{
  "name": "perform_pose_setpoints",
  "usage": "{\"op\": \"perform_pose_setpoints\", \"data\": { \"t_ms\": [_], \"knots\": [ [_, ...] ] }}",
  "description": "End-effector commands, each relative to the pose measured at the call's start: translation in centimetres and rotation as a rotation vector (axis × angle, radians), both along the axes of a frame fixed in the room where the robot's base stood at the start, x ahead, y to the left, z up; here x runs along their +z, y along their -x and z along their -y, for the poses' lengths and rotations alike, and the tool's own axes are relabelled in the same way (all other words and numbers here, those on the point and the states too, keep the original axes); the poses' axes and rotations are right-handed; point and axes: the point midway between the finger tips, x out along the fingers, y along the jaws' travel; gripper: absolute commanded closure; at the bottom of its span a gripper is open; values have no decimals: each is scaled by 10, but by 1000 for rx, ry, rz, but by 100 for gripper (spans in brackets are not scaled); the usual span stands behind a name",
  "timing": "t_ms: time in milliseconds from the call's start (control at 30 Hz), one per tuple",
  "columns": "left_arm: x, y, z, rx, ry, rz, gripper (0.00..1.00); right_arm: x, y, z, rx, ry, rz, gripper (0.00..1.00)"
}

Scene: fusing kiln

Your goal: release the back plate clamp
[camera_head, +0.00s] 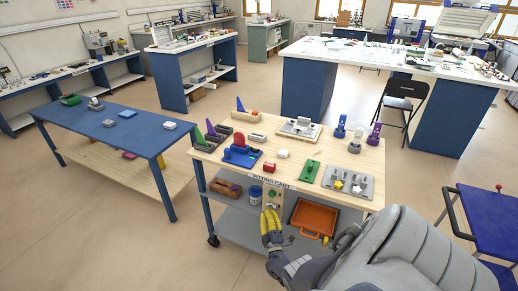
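The fitting cart (225,165) stands in the middle with a wooden top. A light base plate with a metal fixture (300,128) lies at its back edge. A grey plate with several small clamp-like parts (348,184) lies at the front right. I cannot tell which part is the back plate clamp, or whether a clamp is closed. My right gripper (286,246) is low at the cart's front, below the top and apart from both plates. My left gripper is out of view.
Blue and purple upright tools (374,134) stand at the cart's back right. A green plate (309,171) and a blue fixture (241,157) lie on top. An orange tray (313,218) is on the shelf below. A blue table (120,132) stands left, a folding chair (403,100) behind.

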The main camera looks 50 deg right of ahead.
Motion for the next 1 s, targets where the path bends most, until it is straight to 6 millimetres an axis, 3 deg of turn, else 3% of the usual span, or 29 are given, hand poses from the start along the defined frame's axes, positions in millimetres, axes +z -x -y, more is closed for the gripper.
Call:
{"op": "perform_pose_setpoints", "data": {
  "t_ms": [667, 1000],
  "knots": [
    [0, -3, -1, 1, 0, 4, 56, -2, 16, 6, 0, 0, 1, 100],
    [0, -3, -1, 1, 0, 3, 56, -14, 42, -14, 1, -1, -2, 100]
  ]
}}
